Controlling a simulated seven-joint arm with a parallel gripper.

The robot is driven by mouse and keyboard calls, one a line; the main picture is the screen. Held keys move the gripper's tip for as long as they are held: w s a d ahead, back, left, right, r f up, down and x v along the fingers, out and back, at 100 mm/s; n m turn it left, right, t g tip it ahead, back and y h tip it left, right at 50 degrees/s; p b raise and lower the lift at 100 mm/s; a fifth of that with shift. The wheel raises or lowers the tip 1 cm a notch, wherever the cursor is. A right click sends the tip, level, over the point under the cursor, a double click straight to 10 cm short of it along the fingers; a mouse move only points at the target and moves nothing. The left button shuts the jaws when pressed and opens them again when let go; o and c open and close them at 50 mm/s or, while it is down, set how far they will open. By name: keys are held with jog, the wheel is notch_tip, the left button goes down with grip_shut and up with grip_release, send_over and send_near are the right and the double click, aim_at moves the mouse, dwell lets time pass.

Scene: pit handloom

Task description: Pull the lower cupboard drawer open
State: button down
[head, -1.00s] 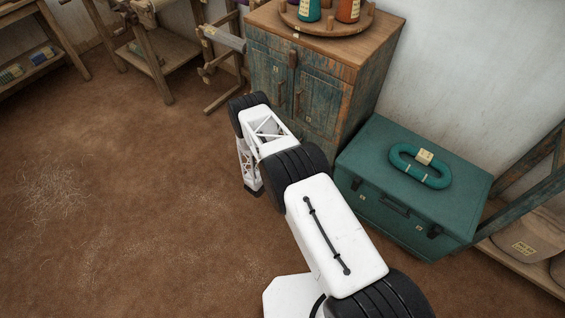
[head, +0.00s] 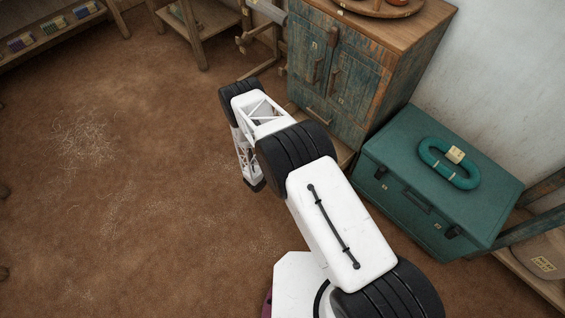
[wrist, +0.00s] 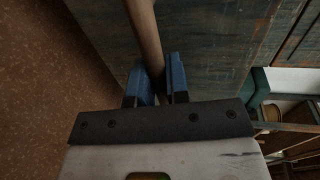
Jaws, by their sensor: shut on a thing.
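The worn blue-green wooden cupboard (head: 365,62) stands at the upper middle of the head view. A pale wooden edge (head: 346,157) shows low at its front beside my arm; I cannot tell whether it is the lower drawer or the base. In the wrist view my gripper (wrist: 158,82) has its two blue fingers shut on a round wooden handle bar (wrist: 145,35). A worn blue-green wooden panel (wrist: 215,50) lies behind the bar. In the head view my arm hides the gripper and the held handle.
A teal trunk (head: 400,205) with a coiled teal ring (head: 436,172) on top stands right of the cupboard. A shelf with bags (head: 540,262) is at the lower right. Wooden frames stand at the upper left. The brown floor (head: 140,210) on the left is open.

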jog(key=c, duration=1.1)
grip_release()
jog(key=shift+v, duration=3.9)
